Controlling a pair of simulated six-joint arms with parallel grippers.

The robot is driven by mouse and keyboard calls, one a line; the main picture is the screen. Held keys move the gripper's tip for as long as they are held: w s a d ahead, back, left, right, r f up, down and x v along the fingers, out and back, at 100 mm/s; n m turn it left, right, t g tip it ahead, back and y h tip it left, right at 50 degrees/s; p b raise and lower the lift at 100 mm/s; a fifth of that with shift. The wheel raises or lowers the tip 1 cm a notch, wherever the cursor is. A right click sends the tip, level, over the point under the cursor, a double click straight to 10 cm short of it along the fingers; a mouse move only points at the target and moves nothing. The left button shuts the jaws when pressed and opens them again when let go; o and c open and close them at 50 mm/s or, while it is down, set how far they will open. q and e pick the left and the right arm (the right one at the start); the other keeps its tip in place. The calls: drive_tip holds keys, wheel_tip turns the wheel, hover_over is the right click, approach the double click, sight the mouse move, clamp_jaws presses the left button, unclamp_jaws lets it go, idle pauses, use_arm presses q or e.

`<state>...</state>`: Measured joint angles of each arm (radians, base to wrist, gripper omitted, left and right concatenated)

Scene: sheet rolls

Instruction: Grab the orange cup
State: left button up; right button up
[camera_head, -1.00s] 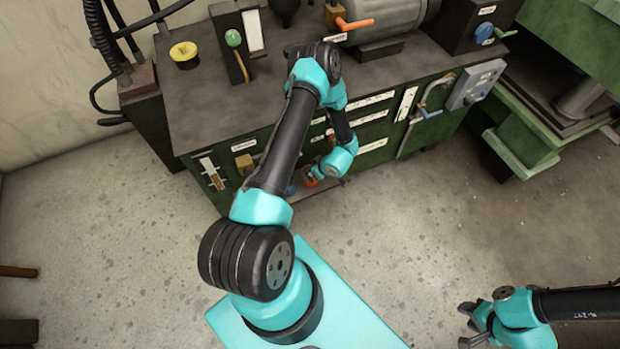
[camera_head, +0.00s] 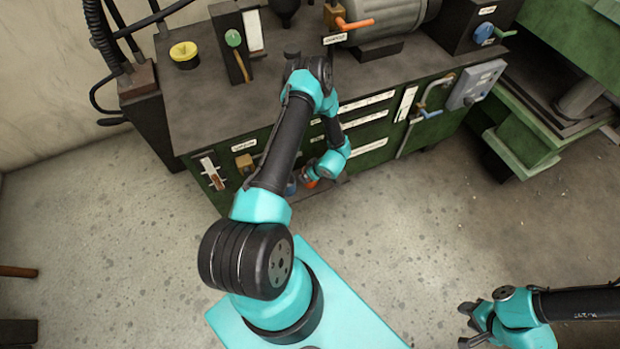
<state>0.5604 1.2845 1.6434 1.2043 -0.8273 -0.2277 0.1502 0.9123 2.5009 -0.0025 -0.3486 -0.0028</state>
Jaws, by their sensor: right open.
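A small orange object (camera_head: 309,181), which may be the orange cup, shows low in front of the green cabinet, close to my left arm's wrist. It is partly covered by the wrist, so its full shape is hidden. My left gripper is hidden behind its own wrist, and I cannot see whether it touches the orange object. My right gripper (camera_head: 468,324) is open and empty at the bottom right, over the floor and far from the orange object.
A green cabinet with a dark worktop (camera_head: 210,110) stands ahead, with labelled drawers. On it are a yellow cup-like part (camera_head: 184,53), a green-knobbed lever (camera_head: 233,40), an orange handle (camera_head: 354,24) and a grey motor. The floor (camera_head: 430,230) at right is clear.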

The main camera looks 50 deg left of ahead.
use_arm(q)
drive_tip(key=c, duration=1.3)
drive_tip(key=shift+r, duration=0.15)
drive_tip(key=s+d+r, duration=0.1)
drive_tip(key=s+d, duration=0.2)
drive_tip(key=d, duration=0.1)
drive_tip(key=s+d+r, duration=0.2)
drive_tip(key=s+d, duration=0.2)
drive_tip(key=s+d+r, duration=0.1)
drive_tip(key=s+d, duration=0.2)
drive_tip(key=d, duration=0.1)
drive_tip(key=shift+s+r, duration=0.35)
drive_tip(key=shift+s, duration=0.05)
